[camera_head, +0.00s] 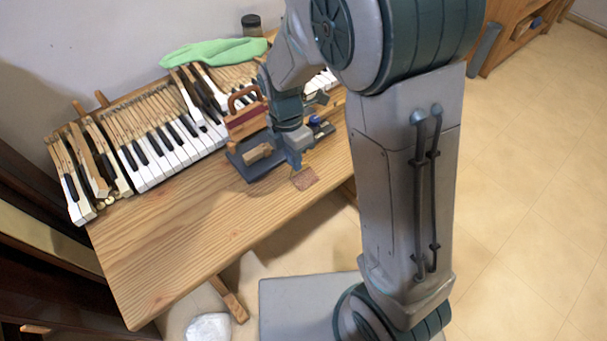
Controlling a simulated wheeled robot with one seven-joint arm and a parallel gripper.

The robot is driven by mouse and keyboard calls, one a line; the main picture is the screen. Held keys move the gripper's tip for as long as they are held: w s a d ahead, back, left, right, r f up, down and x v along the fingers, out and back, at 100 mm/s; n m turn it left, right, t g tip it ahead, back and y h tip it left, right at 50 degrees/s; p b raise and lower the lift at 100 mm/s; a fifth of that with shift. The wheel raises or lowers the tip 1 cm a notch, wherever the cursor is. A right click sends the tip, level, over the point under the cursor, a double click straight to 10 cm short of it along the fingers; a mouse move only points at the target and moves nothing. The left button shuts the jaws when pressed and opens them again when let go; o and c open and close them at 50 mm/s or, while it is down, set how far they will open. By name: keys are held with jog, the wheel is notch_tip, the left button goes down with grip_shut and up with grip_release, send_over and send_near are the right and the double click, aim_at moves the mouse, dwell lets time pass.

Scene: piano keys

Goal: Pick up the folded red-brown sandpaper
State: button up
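The folded red-brown sandpaper (304,179) is a small flat piece lying near the front right edge of the wooden table. My gripper (294,158) points down just behind it, with its end close above the sandpaper in the picture. I cannot tell whether they touch. The fingers are small and partly blend with dark items behind them, so I cannot tell whether they are open or shut. I see nothing clearly held.
A dark tray-like holder (243,172) with a wooden piece stands left of my gripper. Piano keys (160,150) fill the table's back, with a green cloth (215,52) and a dark jar (251,25) behind. The table's front left (165,255) is clear.

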jog(key=shift+s+f, duration=0.15)
jog(key=shift+f, duration=1.35)
grip_shut()
jog(key=shift+r, duration=0.1)
jog(key=shift+r, duration=0.55)
notch_tip(320, 180, up, 3)
jog(key=shift+r, duration=0.15)
jog(key=s+d+r, duration=0.6)
jog(key=d, duration=0.4)
jog(key=shift+s+r, duration=0.15)
jog(key=shift+r, duration=0.1)
